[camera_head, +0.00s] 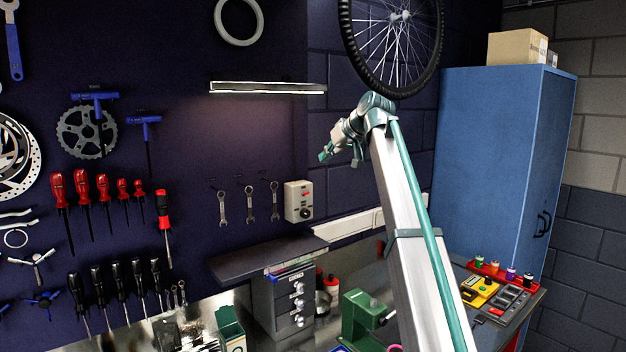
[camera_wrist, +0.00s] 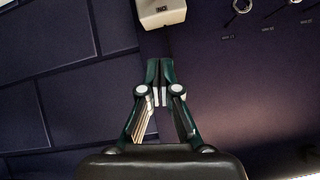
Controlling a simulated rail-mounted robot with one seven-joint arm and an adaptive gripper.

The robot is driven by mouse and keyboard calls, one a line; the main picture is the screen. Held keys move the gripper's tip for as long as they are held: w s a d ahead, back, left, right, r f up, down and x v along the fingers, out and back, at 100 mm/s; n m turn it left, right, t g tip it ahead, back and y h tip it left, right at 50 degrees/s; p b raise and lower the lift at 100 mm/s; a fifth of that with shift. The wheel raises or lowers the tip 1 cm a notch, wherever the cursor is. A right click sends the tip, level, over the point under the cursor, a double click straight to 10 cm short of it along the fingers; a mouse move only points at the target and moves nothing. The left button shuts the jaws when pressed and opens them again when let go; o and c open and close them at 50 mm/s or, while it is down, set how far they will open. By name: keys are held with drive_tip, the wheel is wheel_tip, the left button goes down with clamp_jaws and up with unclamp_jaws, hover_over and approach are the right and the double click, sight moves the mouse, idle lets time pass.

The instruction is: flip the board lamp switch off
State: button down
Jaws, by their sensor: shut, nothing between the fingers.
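The board lamp (camera_head: 268,88) is a long bar on the dark tool board, with a glow on the wall below it. A cream switch box (camera_head: 298,201) is on the board, right of the hanging wrenches, with a small red switch (camera_head: 305,194) and a black knob (camera_head: 306,213). My gripper (camera_head: 324,154) is in the air, above and slightly right of the box in the head view. In the wrist view my gripper (camera_wrist: 160,96) is shut and empty, apart from the cream box (camera_wrist: 161,13) at the top edge. The switch itself is out of that view.
Several wrenches (camera_head: 248,203) hang left of the box. A dark shelf (camera_head: 262,258) juts out below it, above a small drawer unit (camera_head: 290,300). A bicycle wheel (camera_head: 398,45) hangs above my arm. A blue cabinet (camera_head: 490,160) stands on the right. The wall around my gripper is bare.

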drive_tip(key=p, duration=0.4)
hover_over(304, 190)
drive_tip(key=d, duration=0.2)
wheel_tip(304, 190, down, 6)
drive_tip(key=shift+s+d+f+p, duration=0.1)
drive_tip(key=shift+s+f+p, duration=0.15)
drive_tip(key=shift+s+f, duration=0.3)
drive_tip(key=shift+s+f+p, duration=0.2)
drive_tip(key=shift+s+f, duration=0.15)
drive_tip(key=shift+f, duration=0.35)
drive_tip(key=shift+s+f, duration=0.15)
drive_tip(key=shift+f, duration=0.45)
drive_tip(key=shift+f, duration=0.15)
drive_tip(key=shift+s+d+f+b, duration=0.1)
drive_tip(key=shift+b, duration=0.3)
drive_tip(key=shift+y, duration=0.3)
